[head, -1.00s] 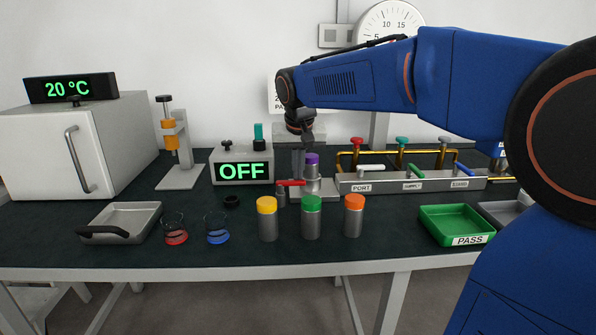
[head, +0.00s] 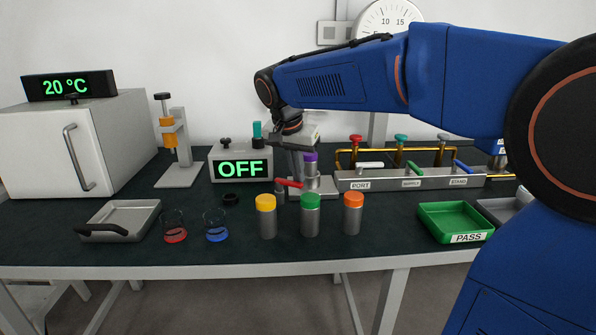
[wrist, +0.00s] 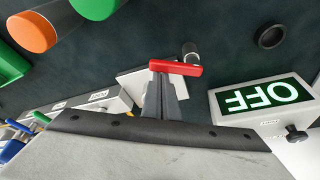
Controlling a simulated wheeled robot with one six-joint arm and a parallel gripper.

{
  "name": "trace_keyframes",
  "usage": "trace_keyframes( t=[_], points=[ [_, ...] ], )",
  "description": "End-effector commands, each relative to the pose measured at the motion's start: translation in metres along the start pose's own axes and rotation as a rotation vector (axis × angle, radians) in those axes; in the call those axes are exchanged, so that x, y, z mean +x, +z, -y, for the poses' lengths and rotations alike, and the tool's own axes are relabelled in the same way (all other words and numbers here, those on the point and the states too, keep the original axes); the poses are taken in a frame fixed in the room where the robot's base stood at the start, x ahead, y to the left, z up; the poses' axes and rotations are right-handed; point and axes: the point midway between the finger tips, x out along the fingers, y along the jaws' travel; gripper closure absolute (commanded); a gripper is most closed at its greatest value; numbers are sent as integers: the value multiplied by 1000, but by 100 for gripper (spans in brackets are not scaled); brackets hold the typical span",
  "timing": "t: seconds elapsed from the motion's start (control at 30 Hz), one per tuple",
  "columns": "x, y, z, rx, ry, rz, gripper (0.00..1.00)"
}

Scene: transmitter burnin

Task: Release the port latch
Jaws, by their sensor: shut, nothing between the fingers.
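A red latch lever (head: 289,183) sits on a small grey post (head: 280,196), beside the stand holding a purple-capped cylinder (head: 310,165). It also shows in the wrist view (wrist: 178,68), where the post is just beyond it. My gripper (head: 297,174) is shut and empty, pointing down at the lever. In the wrist view the closed fingertips (wrist: 162,76) overlap the lever's left part; I cannot tell for sure whether they touch it. The rail labelled PORT (head: 359,185) has a white handle (head: 370,165) and stands to the right.
Yellow-, green- and orange-capped cylinders (head: 310,215) stand in front. The OFF box (head: 241,164) is close on the left, with a black ring (head: 231,198) before it. A green PASS tray (head: 455,221) is at the right. Bare table lies between the beakers and that ring.

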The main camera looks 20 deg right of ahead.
Motion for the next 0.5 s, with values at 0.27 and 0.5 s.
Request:
trace_keyframes(
  t=[0.27, 0.5],
  points=[
    [-4, 14, -1, 245, 88, 1, 100],
    [-8, 24, 0, 461, 163, 0, 100]
  ],
)
